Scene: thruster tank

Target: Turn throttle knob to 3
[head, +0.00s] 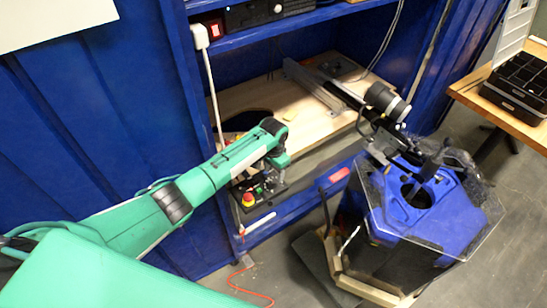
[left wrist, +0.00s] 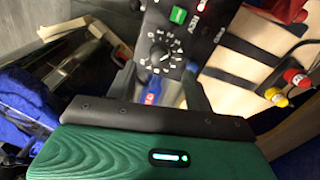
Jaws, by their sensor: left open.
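The throttle knob (left wrist: 158,54) is a black round knob on a white numbered dial, on a black control panel in the left wrist view. The number its pointer marks is too small to read surely. My left gripper (left wrist: 160,82) is open, its two dark fingers pointing at the panel on either side below the knob. Nothing is between the fingers except a view of the panel and a blue-and-red label. In the head view my left gripper (head: 277,160) is over the control box (head: 262,195), and my arm hides the knob. My right gripper is not in view.
A green switch (left wrist: 178,15) sits near the knob. A red emergency stop button (head: 248,198) is on the box's near side. The wooden shelf (head: 240,100) lies behind. A blue tank (head: 420,215) with a clear cover and a thruster arm stands to the right.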

